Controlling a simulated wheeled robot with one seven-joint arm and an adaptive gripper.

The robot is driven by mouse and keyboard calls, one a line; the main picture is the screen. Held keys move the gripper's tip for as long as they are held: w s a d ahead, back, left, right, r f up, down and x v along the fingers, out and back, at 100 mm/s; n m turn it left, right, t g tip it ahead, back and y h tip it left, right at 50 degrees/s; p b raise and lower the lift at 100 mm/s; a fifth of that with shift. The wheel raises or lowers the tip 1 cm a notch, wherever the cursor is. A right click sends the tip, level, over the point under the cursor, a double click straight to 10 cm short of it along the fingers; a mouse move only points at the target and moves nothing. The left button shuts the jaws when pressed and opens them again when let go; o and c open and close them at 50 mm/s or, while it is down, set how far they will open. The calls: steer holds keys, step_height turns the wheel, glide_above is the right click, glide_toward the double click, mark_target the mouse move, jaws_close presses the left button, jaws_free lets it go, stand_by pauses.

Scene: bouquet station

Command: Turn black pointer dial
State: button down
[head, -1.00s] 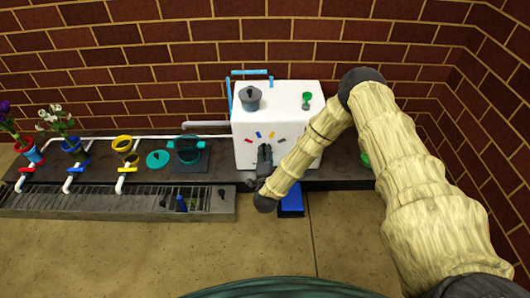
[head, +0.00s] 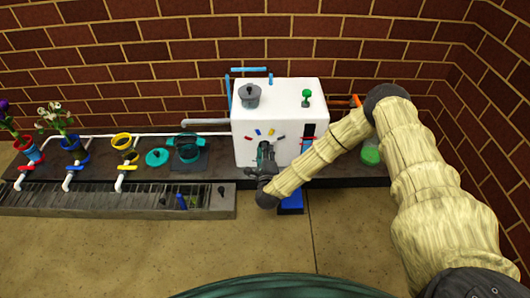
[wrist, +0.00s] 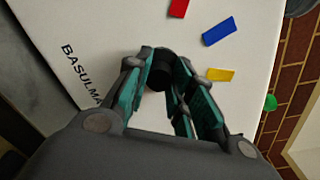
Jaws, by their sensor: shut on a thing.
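The black pointer dial (wrist: 160,72) is on the front face of the white machine (head: 250,124). In the wrist view it sits between my fingertips, and its pointer is largely hidden. My gripper (wrist: 163,78) is shut on the dial, with a teal-lined finger on each side. In the head view my gripper (head: 263,158) is against the lower front of the machine and covers the dial. Colour marks arc around the dial: red (wrist: 179,8), blue (wrist: 218,31) and yellow (wrist: 221,74).
A grey lidded pot (head: 249,97) and a green knob (head: 306,95) are on the machine's top. A green flask (head: 371,155) stands to its right. Pots, a teal vessel (head: 187,151) and white taps line the left counter. A blue pedal (head: 291,203) is below.

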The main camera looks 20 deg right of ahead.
steer(key=shift+w+d+r+m, duration=0.15)
steer(key=shift+w+d+m, duration=0.1)
steer(key=shift+d+m, duration=0.05)
steer(key=c, duration=1.2)
jaws_free()
steer(key=shift+a, duration=0.15)
steer(key=shift+s+a+f, duration=0.1)
steer(key=shift+s+f, duration=0.1)
steer(key=shift+s, duration=0.05)
steer(key=v, duration=1.1)
steer(key=shift+s, duration=0.4)
steer(key=shift+a, duration=0.1)
